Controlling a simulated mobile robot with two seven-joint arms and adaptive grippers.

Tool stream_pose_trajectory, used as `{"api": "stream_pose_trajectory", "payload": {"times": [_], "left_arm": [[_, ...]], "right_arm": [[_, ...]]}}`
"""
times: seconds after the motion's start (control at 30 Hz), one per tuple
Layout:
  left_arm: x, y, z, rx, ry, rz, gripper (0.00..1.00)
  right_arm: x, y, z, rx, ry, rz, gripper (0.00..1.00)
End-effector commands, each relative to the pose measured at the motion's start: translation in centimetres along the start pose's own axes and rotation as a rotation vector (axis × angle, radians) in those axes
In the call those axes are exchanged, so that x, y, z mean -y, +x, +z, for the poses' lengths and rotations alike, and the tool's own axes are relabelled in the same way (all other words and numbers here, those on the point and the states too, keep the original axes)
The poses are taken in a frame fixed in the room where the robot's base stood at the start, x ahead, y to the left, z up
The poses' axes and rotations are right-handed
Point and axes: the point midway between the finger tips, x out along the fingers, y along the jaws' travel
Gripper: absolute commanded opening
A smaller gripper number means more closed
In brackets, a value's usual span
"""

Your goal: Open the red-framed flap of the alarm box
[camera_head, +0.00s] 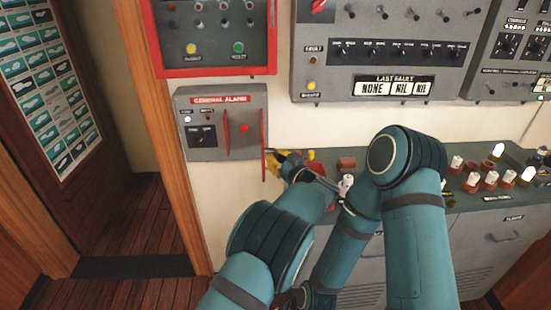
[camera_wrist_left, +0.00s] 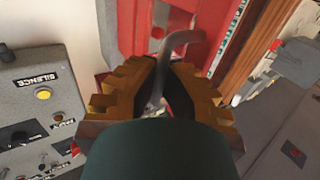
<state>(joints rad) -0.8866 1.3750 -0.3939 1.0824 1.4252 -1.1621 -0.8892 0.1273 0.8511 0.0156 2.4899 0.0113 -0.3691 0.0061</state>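The alarm box (camera_head: 207,152) is a grey wall box labelled GENERAL ALARM, with a red button (camera_head: 244,128) on its front. Red bars of the flap frame (camera_head: 264,168) show at the box's right side, the lower one reaching below the box. In the head view, my left gripper (camera_head: 283,162), with yellow fingers, is right beside this bar. In the left wrist view, the fingers (camera_wrist_left: 158,92) stand either side of a curved grey handle (camera_wrist_left: 186,40) before red framing. I cannot tell whether they grip it. My right gripper is not visible.
A red-framed panel (camera_head: 160,40) hangs above the alarm box, and a grey control panel (camera_head: 380,75) is to the right. A console (camera_head: 480,215) with several red and white items stands below it. A doorway with wooden floor (camera_head: 140,220) lies to the left.

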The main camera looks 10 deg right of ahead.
Motion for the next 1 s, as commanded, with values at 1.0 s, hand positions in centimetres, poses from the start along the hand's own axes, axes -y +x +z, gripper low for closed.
{"api": "stream_pose_trajectory", "payload": {"times": [1.0], "left_arm": [[-0.1,-0.1,-7.1,-0.005,-0.008,0.002,0.39]], "right_arm": [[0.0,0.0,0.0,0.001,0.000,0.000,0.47]]}}
